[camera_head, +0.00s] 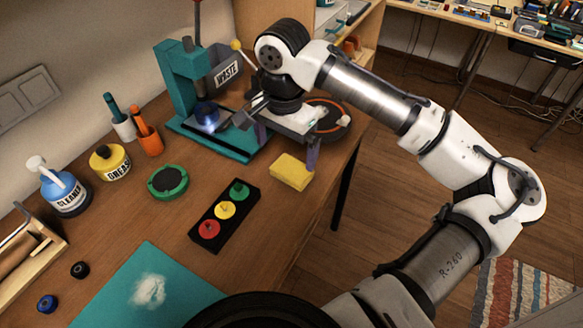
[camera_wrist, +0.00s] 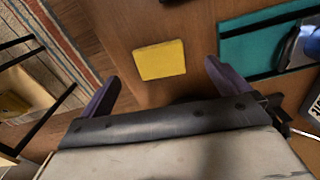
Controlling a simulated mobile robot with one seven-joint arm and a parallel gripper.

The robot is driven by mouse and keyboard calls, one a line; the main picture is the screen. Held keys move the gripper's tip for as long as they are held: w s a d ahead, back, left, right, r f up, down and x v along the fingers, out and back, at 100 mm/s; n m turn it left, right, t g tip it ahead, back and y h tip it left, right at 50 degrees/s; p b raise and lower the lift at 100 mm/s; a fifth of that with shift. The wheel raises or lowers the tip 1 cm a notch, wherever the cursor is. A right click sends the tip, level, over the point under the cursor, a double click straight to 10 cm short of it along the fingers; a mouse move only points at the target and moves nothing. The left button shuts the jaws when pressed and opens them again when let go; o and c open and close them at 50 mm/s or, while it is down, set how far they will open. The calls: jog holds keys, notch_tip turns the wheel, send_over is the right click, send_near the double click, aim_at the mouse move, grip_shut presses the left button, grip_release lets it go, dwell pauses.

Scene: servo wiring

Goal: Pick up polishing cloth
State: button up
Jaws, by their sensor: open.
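The polishing cloth appears to be the yellow rectangular pad (camera_head: 291,171) lying flat on the wooden table near its right edge. It also shows in the wrist view (camera_wrist: 160,59), whole and uncovered, ahead of the fingers and roughly between their lines. My gripper (camera_head: 287,146) is open and empty, with its two purple fingers spread wide. In the head view the fingers are above and just behind the cloth. In the wrist view my gripper (camera_wrist: 162,72) has one finger to each side, apart from the cloth.
A teal machine (camera_head: 182,85) with a WASTE bin (camera_head: 228,73) stands close behind and left of my gripper. A black tray with red, yellow and green knobs (camera_head: 225,211) lies left of the cloth. A teal mat (camera_head: 118,275) with a white heap is at front left.

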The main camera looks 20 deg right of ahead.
aim_at(288, 173)
jog(key=shift+s+d+f+p, duration=0.1)
jog(key=shift+f+p, duration=0.25)
jog(key=shift+f, duration=1.55)
jog(key=shift+d+f+p, duration=0.1)
jog(key=shift+f+p, duration=0.25)
jog(key=shift+f, duration=1.5)
jog(key=c, duration=1)
